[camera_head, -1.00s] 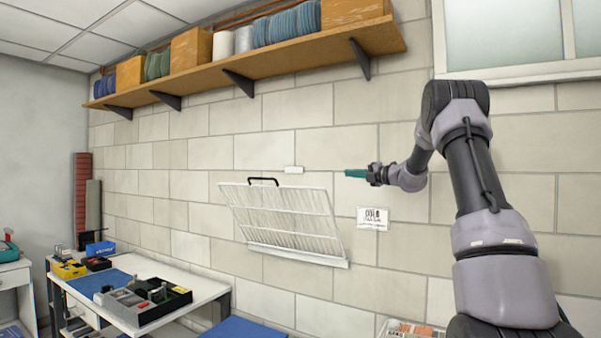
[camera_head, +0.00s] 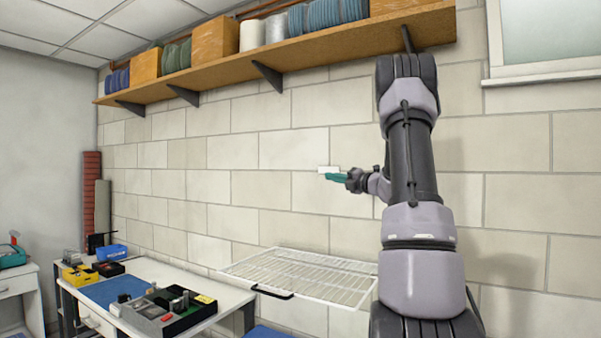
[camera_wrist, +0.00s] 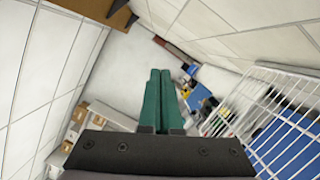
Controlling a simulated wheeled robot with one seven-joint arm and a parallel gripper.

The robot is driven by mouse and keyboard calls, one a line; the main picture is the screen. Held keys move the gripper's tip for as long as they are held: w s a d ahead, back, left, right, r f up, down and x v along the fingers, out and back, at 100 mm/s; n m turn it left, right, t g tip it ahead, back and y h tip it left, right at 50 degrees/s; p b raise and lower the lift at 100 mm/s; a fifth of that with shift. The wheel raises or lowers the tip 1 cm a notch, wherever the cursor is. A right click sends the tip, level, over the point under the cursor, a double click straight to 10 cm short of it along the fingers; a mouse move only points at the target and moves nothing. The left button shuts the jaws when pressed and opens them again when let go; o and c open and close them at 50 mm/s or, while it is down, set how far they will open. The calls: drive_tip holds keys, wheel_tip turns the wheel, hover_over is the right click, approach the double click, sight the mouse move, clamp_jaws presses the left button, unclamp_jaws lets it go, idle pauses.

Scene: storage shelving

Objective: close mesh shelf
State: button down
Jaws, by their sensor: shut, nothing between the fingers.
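The white wire mesh shelf (camera_head: 325,277) juts out from the block wall, lying roughly flat. Its black handle (camera_head: 273,291) is on the front edge, facing the room. In the wrist view the mesh shelf (camera_wrist: 285,112) is on the right, beside and apart from the fingers. My gripper (camera_head: 326,177) has green fingers and is well above the shelf, near the wall. The shelf's right end is close to my arm in the picture.
A wooden wall shelf (camera_head: 290,55) with boxes and rolls runs above. A white workbench (camera_head: 225,303) with trays (camera_head: 165,312) stands at lower left. The wall between gripper and mesh shelf is clear. A window (camera_head: 545,35) is at upper right.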

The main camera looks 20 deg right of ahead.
drive_tip(key=w+a+r, duration=0.1)
drive_tip(key=w+r, duration=0.2)
drive_tip(key=w, duration=0.8)
drive_tip(key=shift+a, duration=0.25)
drive_tip(key=shift+f, duration=0.15)
idle(1.0)
